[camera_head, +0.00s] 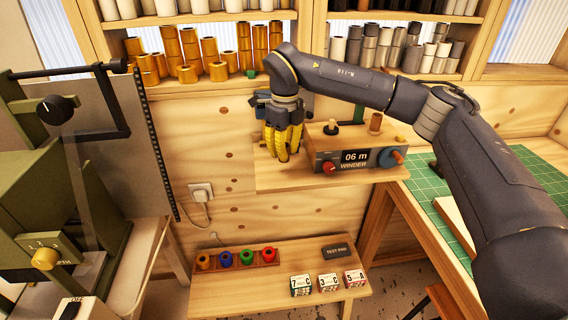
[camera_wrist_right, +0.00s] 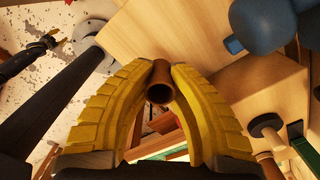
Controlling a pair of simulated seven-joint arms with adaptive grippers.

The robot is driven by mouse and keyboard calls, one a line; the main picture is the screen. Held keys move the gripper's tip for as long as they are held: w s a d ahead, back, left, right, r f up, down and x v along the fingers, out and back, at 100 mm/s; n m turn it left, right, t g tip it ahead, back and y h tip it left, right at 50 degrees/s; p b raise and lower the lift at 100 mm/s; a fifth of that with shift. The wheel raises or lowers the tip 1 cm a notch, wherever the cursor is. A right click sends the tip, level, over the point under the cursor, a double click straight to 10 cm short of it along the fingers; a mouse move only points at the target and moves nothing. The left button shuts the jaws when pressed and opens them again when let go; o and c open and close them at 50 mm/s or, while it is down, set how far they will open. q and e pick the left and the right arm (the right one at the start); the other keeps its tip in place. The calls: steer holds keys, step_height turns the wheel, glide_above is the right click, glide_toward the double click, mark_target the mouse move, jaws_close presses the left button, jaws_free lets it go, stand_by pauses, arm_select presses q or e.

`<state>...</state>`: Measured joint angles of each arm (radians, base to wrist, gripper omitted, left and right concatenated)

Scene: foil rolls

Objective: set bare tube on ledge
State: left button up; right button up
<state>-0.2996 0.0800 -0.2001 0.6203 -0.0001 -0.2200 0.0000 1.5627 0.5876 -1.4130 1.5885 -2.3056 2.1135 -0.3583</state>
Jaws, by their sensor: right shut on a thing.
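My right gripper (camera_head: 283,150) has yellow fingers pointing down over the left part of the wooden ledge (camera_head: 275,182) that carries the winder. In the right wrist view, the gripper (camera_wrist_right: 160,95) is shut on a bare brown tube (camera_wrist_right: 160,92), with its open end showing between the fingertips. The fingers hide the tube in the head view. I cannot tell whether the tube touches the ledge. A small dark arm end with yellow on it, apparently my left gripper (camera_wrist_right: 50,38), shows in the wrist view, too small to read. It is not in the head view.
The winder (camera_head: 345,158) stands on the ledge just right of my gripper, with a brown tube (camera_head: 376,122) and a black-topped peg (camera_head: 331,127) on top. Shelves of rolls (camera_head: 205,55) line the back. A lower bench (camera_head: 265,285) holds coloured rolls. A green machine (camera_head: 50,205) stands left.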

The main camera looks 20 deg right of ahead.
mark_target(284, 172)
steer(key=shift+f, duration=2.25)
steer(key=shift+f, duration=0.15)
steer(key=o, duration=0.7)
step_height(284, 172, up, 12)
steer(key=shift+s+r, duration=0.1)
steer(key=shift+r, duration=0.1)
steer(key=shift+d, duration=0.1)
